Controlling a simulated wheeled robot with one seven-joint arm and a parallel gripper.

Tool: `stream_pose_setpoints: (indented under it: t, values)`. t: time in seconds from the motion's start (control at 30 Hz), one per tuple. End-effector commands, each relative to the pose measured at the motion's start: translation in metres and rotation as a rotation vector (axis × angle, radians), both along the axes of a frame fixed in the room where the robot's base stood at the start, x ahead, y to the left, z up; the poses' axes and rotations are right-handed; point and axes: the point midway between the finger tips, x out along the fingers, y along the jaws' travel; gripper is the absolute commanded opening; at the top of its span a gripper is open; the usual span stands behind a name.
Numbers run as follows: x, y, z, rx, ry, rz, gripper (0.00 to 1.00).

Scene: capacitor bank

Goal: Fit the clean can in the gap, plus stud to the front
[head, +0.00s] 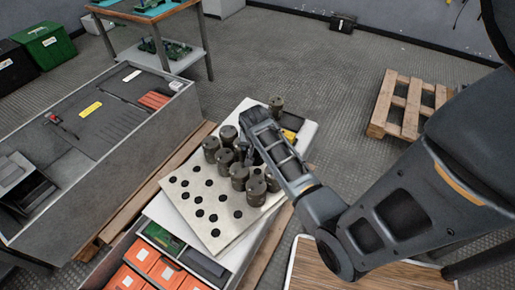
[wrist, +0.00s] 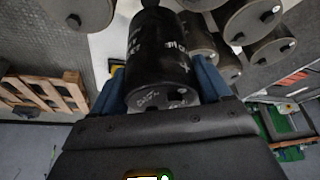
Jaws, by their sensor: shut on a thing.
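My gripper (wrist: 160,85) is shut on a dark can (wrist: 158,50), with a blue finger on each side of it. White print shows on the can's side. Its near end face carries white marks and small dark features; I cannot tell which is the plus stud. In the head view my gripper (head: 256,132) is over the far part of the pale plate (head: 222,232), and the arm mostly hides the held can. Several grey-brown cans (head: 239,176) stand on the plate around the gripper. The gap under the gripper is hidden.
Empty dark holes cover the plate's near left part. A lone can (head: 276,103) stands at the far corner, near a yellow item (head: 289,135). A grey bench (head: 100,125) is at left, orange boxes (head: 141,255) at lower left, and a wooden pallet (head: 405,105) at right.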

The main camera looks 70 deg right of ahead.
Motion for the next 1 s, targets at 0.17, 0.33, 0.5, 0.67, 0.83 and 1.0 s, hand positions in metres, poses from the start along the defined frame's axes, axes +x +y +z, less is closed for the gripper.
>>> stream_pose_setpoints:
  t: [0.17, 0.33, 0.5, 0.67, 0.83, 1.0]
  values:
    - [-0.004, -0.003, -0.012, -0.003, -0.001, -0.015, 0.24]
    - [-0.004, -0.003, -0.017, -0.003, -0.001, -0.015, 0.24]
    - [-0.004, -0.003, -0.028, -0.003, -0.001, -0.014, 0.24]
    - [-0.004, -0.003, -0.042, -0.003, -0.001, -0.014, 0.24]
    - [-0.004, -0.003, -0.056, -0.003, -0.001, -0.014, 0.24]
    - [-0.004, -0.003, -0.065, -0.003, -0.001, -0.014, 0.24]
